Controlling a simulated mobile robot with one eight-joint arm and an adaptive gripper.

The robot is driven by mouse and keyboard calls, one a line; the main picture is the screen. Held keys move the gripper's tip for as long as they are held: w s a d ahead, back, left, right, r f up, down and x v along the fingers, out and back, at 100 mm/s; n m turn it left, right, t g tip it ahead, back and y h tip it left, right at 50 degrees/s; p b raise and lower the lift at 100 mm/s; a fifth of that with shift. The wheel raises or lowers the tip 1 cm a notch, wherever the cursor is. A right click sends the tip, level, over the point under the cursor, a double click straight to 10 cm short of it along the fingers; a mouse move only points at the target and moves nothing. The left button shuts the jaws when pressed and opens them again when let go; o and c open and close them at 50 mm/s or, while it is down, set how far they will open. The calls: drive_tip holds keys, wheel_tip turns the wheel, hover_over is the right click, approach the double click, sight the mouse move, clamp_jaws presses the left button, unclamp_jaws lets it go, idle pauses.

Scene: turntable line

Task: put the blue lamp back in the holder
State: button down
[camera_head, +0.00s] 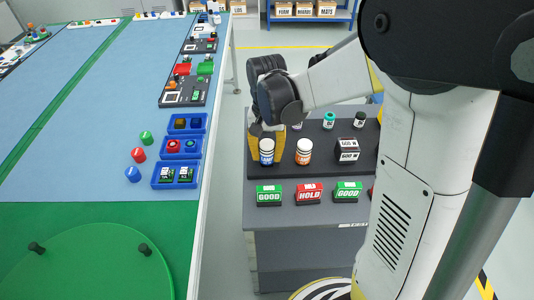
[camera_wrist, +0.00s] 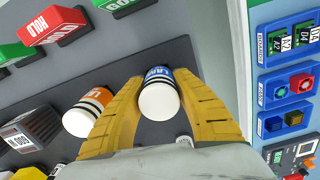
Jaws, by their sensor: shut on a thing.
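The blue lamp (camera_head: 266,152) looks like a white cylinder with a blue band and dark stripes. It also shows in the wrist view (camera_wrist: 158,100), with lettering on its blue part that I cannot fully read. My gripper (camera_head: 266,140) has its yellow fingers on both sides of it, shut on it; the fingers show in the wrist view (camera_wrist: 160,80). The lamp is at the front left of a dark panel (camera_head: 325,175) on a grey cart. I cannot tell whether it touches the panel. I cannot clearly pick out which place is its holder.
A similar orange-banded cylinder (camera_head: 304,151) stands close to the right. A black-and-white box (camera_head: 347,150) is further right. Green and red signs (camera_head: 309,194) line the cart's front. The blue bench (camera_head: 85,150) at left carries loose coloured knobs and blue trays (camera_head: 182,148). A floor gap separates them.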

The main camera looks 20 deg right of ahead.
drive_tip(key=shift+f, duration=0.2)
drive_tip(key=c, duration=1)
unclamp_jaws()
drive_tip(key=r, duration=1.2)
drive_tip(key=shift+w+d, duration=0.1)
drive_tip(key=shift+w, duration=0.1)
drive_tip(key=s+n+t, duration=0.5)
drive_tip(key=s+t, duration=0.2)
drive_tip(key=s, duration=0.6)
drive_tip(key=shift+s+f+t, duration=0.15)
drive_tip(key=shift+t, duration=0.15)
